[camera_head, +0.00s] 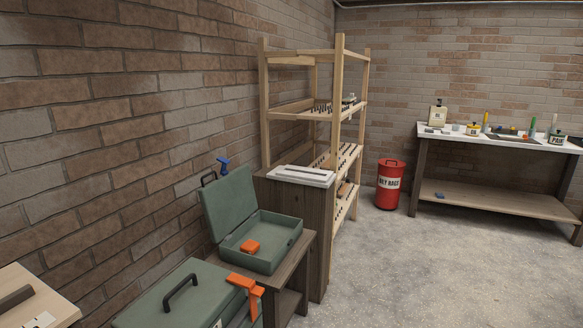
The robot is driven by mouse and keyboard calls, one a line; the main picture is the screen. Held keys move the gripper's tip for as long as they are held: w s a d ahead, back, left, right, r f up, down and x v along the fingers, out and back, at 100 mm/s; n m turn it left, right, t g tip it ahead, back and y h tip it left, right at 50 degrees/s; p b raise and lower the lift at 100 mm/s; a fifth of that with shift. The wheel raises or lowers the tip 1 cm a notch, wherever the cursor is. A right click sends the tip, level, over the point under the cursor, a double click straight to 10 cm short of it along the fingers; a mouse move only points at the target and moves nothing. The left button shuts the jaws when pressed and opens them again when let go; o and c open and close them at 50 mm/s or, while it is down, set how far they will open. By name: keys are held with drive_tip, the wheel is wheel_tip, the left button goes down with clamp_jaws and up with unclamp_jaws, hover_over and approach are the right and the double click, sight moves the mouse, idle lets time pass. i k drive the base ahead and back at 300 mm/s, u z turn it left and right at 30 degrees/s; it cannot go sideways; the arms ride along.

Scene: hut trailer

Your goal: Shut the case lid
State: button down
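A green case stands open on a small dark wooden table. Its lid (231,200) is raised and leans back toward the brick wall, with a dark handle (208,178) at its outer edge. A second green case (172,300) in the foreground is shut, with a dark handle on top. An orange piece (246,285) is at its right edge; I cannot tell exactly what it is. My gripper is not in view.
A wooden cabinet (314,230) with a pale top stands right behind the open case. A blue-topped item (223,164) shows behind the lid. Beyond are a wooden rack (342,120), a red bin (390,186) and a workbench (500,137). The concrete floor to the right is clear.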

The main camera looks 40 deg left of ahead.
sight(227, 202)
drive_tip(key=u, duration=0.2)
drive_tip(key=i, duration=1.7)
drive_tip(key=u, duration=1.25)
drive_tip(key=i, duration=1)
drive_tip(key=u, duration=1.35)
drive_tip(key=i, duration=0.4)
drive_tip(key=u, duration=0.2)
